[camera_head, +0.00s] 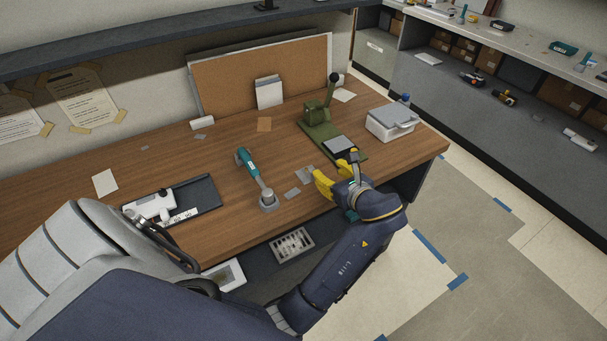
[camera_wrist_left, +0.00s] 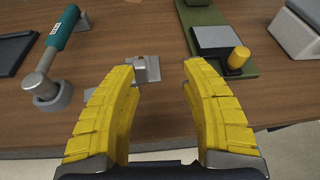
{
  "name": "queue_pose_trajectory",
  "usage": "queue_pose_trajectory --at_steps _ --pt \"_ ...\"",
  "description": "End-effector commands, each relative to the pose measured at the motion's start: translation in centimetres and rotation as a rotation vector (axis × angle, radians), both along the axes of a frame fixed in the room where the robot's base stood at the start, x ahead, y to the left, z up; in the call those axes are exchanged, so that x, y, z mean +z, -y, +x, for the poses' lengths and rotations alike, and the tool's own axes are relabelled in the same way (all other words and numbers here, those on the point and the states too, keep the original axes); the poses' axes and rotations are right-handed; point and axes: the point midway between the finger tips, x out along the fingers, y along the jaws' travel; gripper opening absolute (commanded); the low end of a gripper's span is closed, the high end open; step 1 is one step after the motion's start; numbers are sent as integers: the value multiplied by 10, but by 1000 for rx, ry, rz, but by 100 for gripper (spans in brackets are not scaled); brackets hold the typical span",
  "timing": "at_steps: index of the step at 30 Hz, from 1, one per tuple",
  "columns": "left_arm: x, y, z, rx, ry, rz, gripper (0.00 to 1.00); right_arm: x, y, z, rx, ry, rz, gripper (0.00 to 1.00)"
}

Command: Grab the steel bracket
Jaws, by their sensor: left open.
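A small grey steel bracket (camera_wrist_left: 147,68) lies on the wooden bench, with a flat part and a raised part. In the left wrist view it is just ahead of the fingertips, nearer the left one, which partly hides it. In the head view small grey metal pieces (camera_head: 305,174) lie just left of the gripper; which is the bracket is hard to tell. My left gripper (camera_head: 333,177), with yellow fingers, is open and empty; its spread fingers also show in the left wrist view (camera_wrist_left: 160,70). My right gripper is not in view.
A green press (camera_head: 319,129) with a grey plate is behind the gripper, and a grey box (camera_head: 391,124) is to the right. A dark tray (camera_head: 196,196) lies at left.

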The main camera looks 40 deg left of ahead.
Motion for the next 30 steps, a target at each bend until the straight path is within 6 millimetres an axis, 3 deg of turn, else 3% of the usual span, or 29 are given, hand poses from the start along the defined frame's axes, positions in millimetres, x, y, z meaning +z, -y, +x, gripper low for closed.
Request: queue_pose_trajectory --at_steps 3,7,22,30 --pt "-4 -10 -16 37 -61 3 45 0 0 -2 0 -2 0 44" --pt "-7 -16 -22 53 -89 7 45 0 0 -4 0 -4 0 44" --pt "-23 -53 -5 53 -90 10 45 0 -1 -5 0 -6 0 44" --pt "-25 -56 -4 53 -89 9 45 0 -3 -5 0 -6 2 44"
